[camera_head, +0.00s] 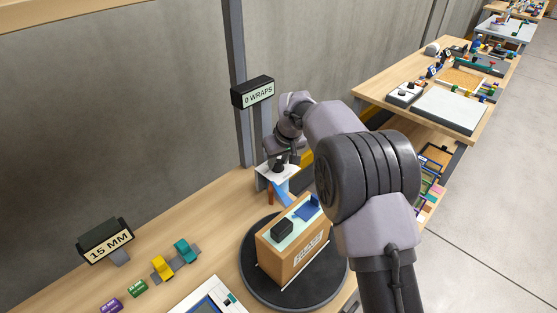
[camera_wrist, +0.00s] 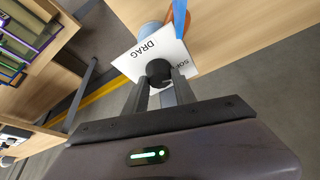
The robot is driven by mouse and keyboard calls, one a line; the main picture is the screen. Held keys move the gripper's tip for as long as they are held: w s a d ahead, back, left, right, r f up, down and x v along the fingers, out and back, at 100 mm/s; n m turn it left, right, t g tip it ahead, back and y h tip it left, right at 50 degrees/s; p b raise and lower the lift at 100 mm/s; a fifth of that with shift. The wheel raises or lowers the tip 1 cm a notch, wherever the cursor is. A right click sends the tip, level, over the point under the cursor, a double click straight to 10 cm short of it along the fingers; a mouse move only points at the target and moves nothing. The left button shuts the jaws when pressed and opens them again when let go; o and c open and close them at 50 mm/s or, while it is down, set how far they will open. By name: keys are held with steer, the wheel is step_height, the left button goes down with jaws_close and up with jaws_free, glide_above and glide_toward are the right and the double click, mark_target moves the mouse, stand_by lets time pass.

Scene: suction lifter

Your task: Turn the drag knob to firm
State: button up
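The drag knob (camera_wrist: 158,69) is black and round and stands on a white plate (camera_wrist: 128,64) printed "DRAG". Part of a second word, starting "SOF", shows at the plate's right side; no "firm" mark is visible, and the fingers cover part of the plate. My gripper (camera_wrist: 160,79) has one finger on each side of the knob, with no clear gap between them and it, so it looks shut on the knob. In the head view my gripper (camera_head: 280,158) is over the white plate (camera_head: 265,174), and the knob is mostly hidden there.
A box (camera_head: 284,262) with a black block and a blue piece on top sits on a dark round turntable (camera_head: 252,292) close by. A "0 WRAPS" sign (camera_head: 253,92) stands behind. A blue strip (camera_wrist: 180,18) passes the plate's edge. A "15 MM" sign (camera_head: 107,243) is left.

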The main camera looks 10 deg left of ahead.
jaws_close()
steer(key=shift+m, duration=0.4)
steer(key=m+h, duration=0.1)
steer(key=m, duration=0.2)
steer(key=shift+s+a+t+p, duration=0.1)
steer(key=shift+a+t+p, duration=0.05)
steer(key=shift+t+p, duration=0.2)
steer(key=m+h, duration=0.1)
steer(key=m, duration=0.2)
steer(key=shift+a+m+h, duration=0.1)
steer(key=shift+m+h, duration=0.2)
steer(key=m+h+p, duration=0.1)
steer(key=m, duration=0.1)
steer(key=m+p, duration=0.1)
steer(key=m, duration=0.1)
steer(key=shift+a+m+h+p, duration=0.1)
steer(key=shift+m+h+p, duration=0.25)
steer(key=shift+m+h, duration=0.05)
steer(key=shift+m+h+p, duration=0.3)
steer(key=shift+m+p, duration=0.25)
steer(key=shift+m, duration=0.15)
